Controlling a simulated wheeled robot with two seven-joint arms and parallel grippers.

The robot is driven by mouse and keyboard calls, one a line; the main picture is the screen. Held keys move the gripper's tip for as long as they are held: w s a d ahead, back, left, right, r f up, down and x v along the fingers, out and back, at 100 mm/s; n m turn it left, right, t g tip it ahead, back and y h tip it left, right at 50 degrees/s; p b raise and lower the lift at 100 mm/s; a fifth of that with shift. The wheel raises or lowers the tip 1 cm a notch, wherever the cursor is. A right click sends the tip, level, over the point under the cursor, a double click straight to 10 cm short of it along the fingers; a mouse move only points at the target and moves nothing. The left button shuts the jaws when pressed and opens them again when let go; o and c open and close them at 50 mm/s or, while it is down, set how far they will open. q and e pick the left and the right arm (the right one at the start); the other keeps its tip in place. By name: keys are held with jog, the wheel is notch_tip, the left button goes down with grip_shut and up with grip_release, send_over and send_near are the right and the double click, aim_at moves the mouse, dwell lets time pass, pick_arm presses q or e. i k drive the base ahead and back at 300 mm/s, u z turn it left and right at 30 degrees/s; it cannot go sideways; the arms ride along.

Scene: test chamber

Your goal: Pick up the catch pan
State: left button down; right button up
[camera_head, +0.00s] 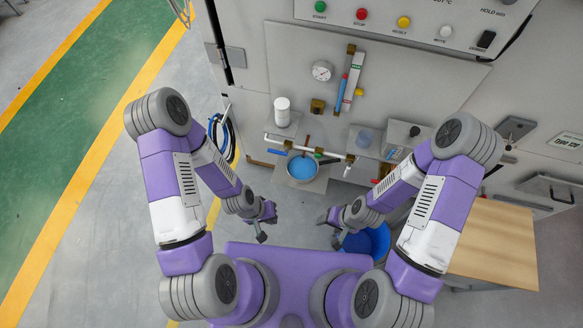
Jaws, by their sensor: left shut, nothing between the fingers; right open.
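A round grey pan with blue inside (302,181), which looks like the catch pan, sits low at the front of the machine, under a horizontal pipe with small valves. A thin brown piece stands at its back rim. My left gripper (264,226) is shut and empty, in front of the pan and to its left. My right gripper (332,222) is open and empty, in front of the pan and to its right. Both grippers are apart from the pan. The pan's underside is hidden.
The machine (420,80) rises behind the pan, with buttons and a gauge (322,71). A white canister (282,110) stands on a ledge at left. A blue bucket (376,243) is partly behind my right arm. A wooden table (495,245) stands at right. Floor at left is clear.

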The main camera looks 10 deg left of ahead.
aim_at(301, 170)
jog(key=z, duration=0.9)
jog(key=k, duration=0.5)
jog(key=z, duration=0.4)
